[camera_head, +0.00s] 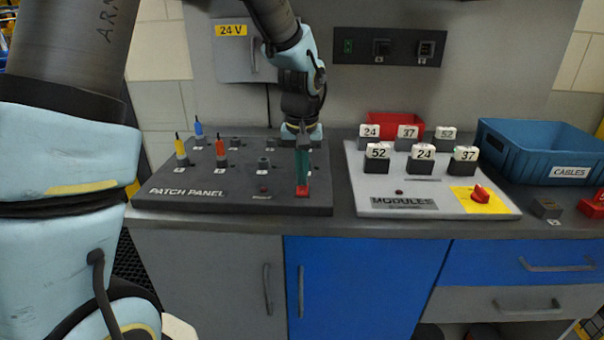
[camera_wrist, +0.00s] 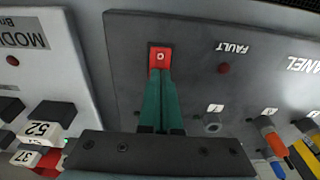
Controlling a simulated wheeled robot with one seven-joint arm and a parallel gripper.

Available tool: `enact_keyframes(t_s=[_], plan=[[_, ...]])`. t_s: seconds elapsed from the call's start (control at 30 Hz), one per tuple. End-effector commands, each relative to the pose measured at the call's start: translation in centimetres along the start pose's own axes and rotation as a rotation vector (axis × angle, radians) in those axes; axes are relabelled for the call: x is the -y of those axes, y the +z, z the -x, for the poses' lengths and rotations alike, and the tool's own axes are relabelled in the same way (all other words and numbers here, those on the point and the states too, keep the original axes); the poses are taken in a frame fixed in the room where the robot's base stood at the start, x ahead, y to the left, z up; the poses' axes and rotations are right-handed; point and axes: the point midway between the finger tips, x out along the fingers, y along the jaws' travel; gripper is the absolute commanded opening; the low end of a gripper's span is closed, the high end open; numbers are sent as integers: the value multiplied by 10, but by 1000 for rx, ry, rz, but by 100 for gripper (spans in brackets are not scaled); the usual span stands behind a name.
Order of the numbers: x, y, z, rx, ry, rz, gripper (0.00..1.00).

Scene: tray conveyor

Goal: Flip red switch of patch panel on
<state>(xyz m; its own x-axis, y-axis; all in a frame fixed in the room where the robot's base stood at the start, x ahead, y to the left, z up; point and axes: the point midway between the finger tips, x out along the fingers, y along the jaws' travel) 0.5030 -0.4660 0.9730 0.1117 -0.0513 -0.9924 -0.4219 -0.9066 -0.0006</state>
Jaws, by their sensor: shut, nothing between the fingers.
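The dark grey patch panel (camera_head: 235,203) lies on the bench in the head view, left of the modules board. Its red switch (camera_head: 302,192) is near the panel's front right corner. It also shows in the wrist view (camera_wrist: 160,53), with a small white "0" mark on it. My gripper (camera_head: 302,183) points down at the switch from above, its green fingers together and empty. In the wrist view the fingertips (camera_wrist: 160,74) are right at the edge of the switch. I cannot tell whether they touch it. The fingers hide part of the switch.
The modules board (camera_head: 360,200) with several numbered blocks and a red knob on yellow (camera_head: 480,193) is to the right. A blue cables bin (camera_head: 565,150) stands far right.

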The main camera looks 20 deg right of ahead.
Motion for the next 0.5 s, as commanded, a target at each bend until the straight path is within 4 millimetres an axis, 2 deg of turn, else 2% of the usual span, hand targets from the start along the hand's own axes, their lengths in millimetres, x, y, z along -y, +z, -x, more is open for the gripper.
enact_keyframes(t_s=[0.13, 0.5], plan=[[0, -1, -7, 1, 0, 0, 0], [0, 2, -5, 4, 0, -1, 0]])
